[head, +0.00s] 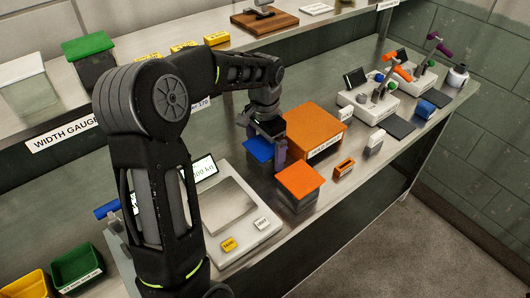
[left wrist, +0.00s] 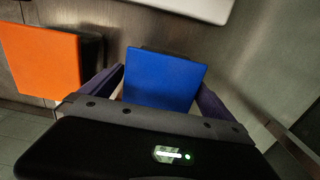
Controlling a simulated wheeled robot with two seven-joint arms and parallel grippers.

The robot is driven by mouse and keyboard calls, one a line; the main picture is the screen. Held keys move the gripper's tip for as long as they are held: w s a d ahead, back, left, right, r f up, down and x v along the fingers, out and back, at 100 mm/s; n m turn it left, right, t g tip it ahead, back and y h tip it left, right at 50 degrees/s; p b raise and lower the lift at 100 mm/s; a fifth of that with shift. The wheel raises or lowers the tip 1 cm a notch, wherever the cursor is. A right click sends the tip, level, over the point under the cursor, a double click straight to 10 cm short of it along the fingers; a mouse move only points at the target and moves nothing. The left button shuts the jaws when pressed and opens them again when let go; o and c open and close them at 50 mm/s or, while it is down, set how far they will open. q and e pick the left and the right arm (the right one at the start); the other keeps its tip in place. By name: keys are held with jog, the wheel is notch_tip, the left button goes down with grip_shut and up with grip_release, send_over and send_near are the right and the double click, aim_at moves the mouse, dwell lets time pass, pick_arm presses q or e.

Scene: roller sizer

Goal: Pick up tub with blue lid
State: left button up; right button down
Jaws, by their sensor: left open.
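The tub with the blue lid (head: 259,150) stands on the metal bench, partly hidden behind my left gripper and arm in the head view. In the left wrist view its square blue lid (left wrist: 163,79) lies between the two fingers. My left gripper (head: 270,140) points down over the tub and is open, with one finger on each side of it. I cannot tell whether the fingers touch the tub. My right gripper is in neither view.
A tub with an orange lid (head: 299,181) stands close beside the blue one, also in the left wrist view (left wrist: 42,62). An orange box (head: 316,130) stands behind it. A scale (head: 233,213) sits to the left. A shelf (head: 50,121) runs along the back.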

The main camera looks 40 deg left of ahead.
pick_arm(q)
notch_tip(320, 180, down, 2)
jog(key=shift+f, duration=0.1)
jog(key=shift+c, duration=0.4)
jog(key=c, duration=1.5)
